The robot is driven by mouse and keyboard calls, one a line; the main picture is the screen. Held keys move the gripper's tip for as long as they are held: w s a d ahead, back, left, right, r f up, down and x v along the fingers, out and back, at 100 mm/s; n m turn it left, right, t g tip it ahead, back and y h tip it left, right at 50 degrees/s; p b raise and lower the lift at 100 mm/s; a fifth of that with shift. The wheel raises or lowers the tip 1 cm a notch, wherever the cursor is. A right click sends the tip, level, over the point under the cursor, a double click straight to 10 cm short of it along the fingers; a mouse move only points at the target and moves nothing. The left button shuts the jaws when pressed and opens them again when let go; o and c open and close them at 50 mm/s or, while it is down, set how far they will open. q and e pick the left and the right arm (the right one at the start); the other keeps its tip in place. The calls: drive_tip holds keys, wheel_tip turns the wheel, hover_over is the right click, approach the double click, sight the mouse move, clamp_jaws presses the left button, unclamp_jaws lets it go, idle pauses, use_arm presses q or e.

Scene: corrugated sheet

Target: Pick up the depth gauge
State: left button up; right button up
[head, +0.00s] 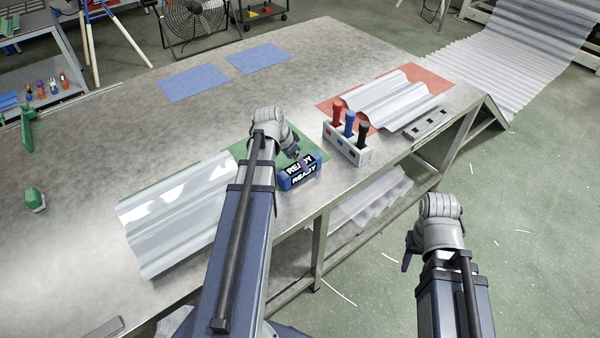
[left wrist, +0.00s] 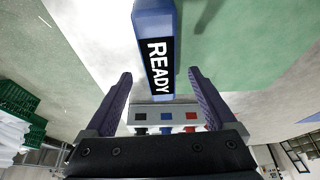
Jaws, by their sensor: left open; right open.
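A blue box-shaped device with a dark READY display (head: 300,174), which I take to be the depth gauge, sits on the metal table beside the corrugated sheet on the left. My left gripper (head: 301,158) is right at it, mostly hidden behind its own wrist in the head view. In the left wrist view the device (left wrist: 157,45) shows ahead, between the lines of the open fingers (left wrist: 160,74); I cannot tell whether they touch it. My right gripper (head: 406,250) hangs open and empty over the floor, off the table's front edge.
A grey holder (head: 347,149) with red, blue and black handles stands right of the device. Corrugated sheets lie on a green mat (head: 234,148) and a red mat (head: 430,77). A slotted grey bar (head: 427,122) lies near the table edge. Blue mats (head: 193,84) lie behind.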

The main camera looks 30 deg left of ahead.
use_arm(q)
drive_tip(key=b+x, duration=0.3)
drive_tip(key=x, duration=0.1)
drive_tip(key=shift+w+f+b, duration=0.1)
drive_tip(key=shift+f+b, duration=0.2)
drive_tip(key=shift+r, duration=0.1)
drive_tip(key=shift+c, duration=0.3)
clamp_jaws()
